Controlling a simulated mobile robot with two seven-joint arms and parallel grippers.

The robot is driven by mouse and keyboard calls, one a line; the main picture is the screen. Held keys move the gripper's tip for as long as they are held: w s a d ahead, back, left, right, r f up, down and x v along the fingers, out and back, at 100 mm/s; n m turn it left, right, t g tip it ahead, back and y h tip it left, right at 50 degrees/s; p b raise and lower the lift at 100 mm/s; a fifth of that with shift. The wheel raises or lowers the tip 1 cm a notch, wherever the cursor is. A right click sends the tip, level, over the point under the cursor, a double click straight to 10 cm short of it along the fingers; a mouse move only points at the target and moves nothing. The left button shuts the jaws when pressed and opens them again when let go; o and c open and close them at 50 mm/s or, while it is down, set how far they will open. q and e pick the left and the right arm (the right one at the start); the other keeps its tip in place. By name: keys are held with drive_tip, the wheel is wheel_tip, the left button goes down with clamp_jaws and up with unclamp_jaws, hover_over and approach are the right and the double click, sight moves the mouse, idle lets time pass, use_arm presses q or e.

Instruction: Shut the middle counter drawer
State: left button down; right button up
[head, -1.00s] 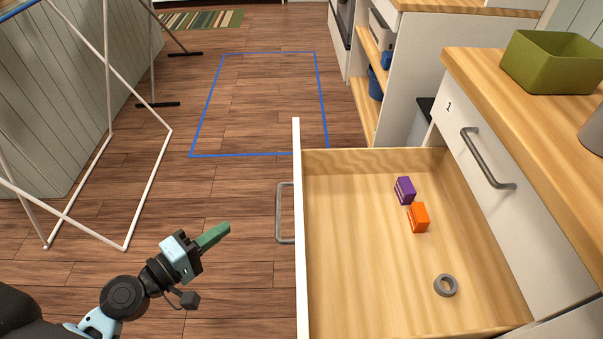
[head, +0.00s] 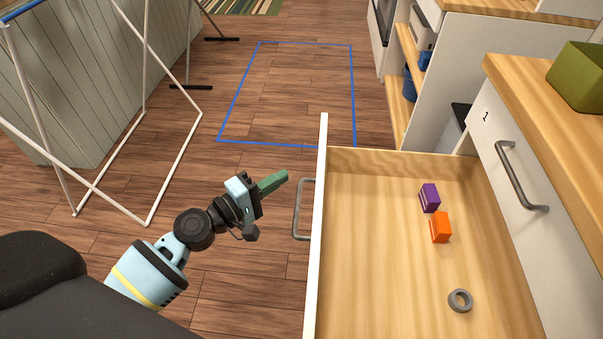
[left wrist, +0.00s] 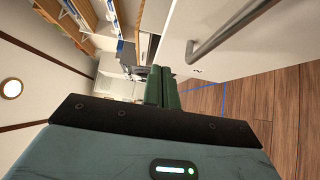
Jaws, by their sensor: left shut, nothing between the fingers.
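The open drawer (head: 375,250) is pulled far out of the counter, with its white front (head: 318,220) facing left. A grey bar handle (head: 301,209) is on that front. In it lie a purple block (head: 429,198), an orange block (head: 440,227) and a grey ring (head: 460,301). My left gripper (head: 284,176), with green fingers, is shut and empty, just left of the drawer front near the handle, apart from it. In the left wrist view the shut fingers (left wrist: 162,88) show beside a white front with a grey handle (left wrist: 215,35). My right gripper is not in view.
A drawer marked 1 (head: 512,180) is shut above the open one, under the wooden counter top (head: 540,110) with a green bin (head: 580,78). A white drying rack (head: 150,130) stands at left. A blue floor outline (head: 290,95) lies beyond; the floor is clear there.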

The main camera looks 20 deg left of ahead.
use_arm(q)
drive_tip(key=w+d, duration=0.1)
drive_tip(key=d+p, duration=0.1)
drive_tip(key=w+d, duration=0.1)
drive_tip(key=d, duration=0.1)
drive_tip(key=shift+w+r, duration=0.1)
drive_tip(key=shift+w, duration=0.2)
drive_tip(key=shift+w+d, duration=0.15)
drive_tip(key=shift+d, duration=0.2)
drive_tip(key=shift+d, duration=0.1)
